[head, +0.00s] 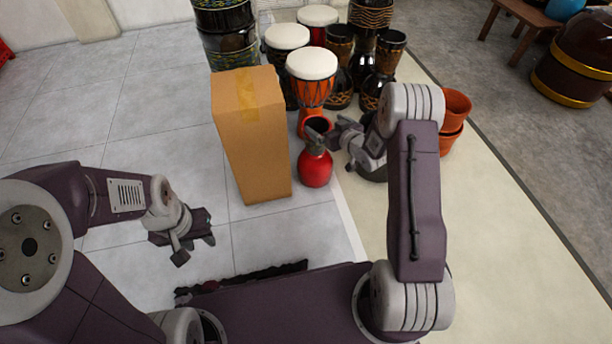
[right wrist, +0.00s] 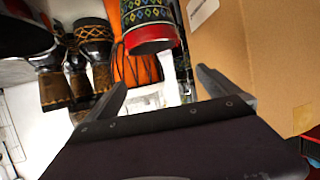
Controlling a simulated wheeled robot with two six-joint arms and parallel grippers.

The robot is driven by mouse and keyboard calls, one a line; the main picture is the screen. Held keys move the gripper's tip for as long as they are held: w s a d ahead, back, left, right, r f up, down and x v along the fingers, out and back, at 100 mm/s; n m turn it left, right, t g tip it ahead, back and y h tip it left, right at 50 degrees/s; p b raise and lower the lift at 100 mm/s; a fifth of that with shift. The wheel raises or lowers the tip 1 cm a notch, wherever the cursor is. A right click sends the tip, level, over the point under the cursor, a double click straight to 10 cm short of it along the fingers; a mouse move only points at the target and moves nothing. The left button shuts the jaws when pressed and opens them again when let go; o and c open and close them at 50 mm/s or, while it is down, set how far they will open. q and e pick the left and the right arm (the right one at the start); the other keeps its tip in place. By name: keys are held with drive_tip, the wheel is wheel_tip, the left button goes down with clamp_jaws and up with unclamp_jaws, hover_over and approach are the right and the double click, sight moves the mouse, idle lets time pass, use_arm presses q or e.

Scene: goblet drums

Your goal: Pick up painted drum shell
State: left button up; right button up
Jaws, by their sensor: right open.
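A red goblet-shaped drum shell (head: 315,169) with a dark open mouth stands upright on the floor in the head view, right of a cardboard box. My right gripper (head: 328,132) is at its upper right, close to its neck; contact cannot be told. In the right wrist view my right gripper (right wrist: 163,80) is open, with nothing clearly between its fingers. A shell with a blue, green and yellow diamond pattern and a red band (right wrist: 150,35) shows beyond the fingers; I cannot tell if it is the same shell. My left gripper (head: 195,247) is open and empty over the tiles.
The tall cardboard box (head: 252,140) stands close left of the red shell. An orange drum (head: 311,88) and several other drums crowd behind. Terracotta pots (head: 455,108) stand right of my right arm. Tiled floor left of the box is clear.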

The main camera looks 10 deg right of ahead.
sight(312, 122)
drive_tip(key=w+f, duration=0.2)
drive_tip(key=f, duration=0.1)
drive_tip(key=w+f, duration=0.1)
drive_tip(key=f, duration=0.1)
drive_tip(key=shift+w+f, duration=0.1)
drive_tip(key=w+f+b, duration=0.1)
drive_tip(key=w+b, duration=0.1)
drive_tip(key=w+a+f+b, duration=0.1)
drive_tip(key=b, duration=0.2)
drive_tip(key=shift+w+a+f, duration=0.1)
drive_tip(key=shift+w+f, duration=0.25)
drive_tip(key=shift+f, duration=0.05)
drive_tip(key=shift+w, duration=0.3)
drive_tip(key=shift+r, duration=0.2)
drive_tip(key=c, duration=1.7)
use_arm(q)
wheel_tip(312, 122, down, 6)
drive_tip(key=shift+f, duration=0.25)
use_arm(e)
drive_tip(key=shift+w+r, duration=0.1)
drive_tip(key=shift+r, duration=0.1)
drive_tip(key=shift+c, duration=0.5)
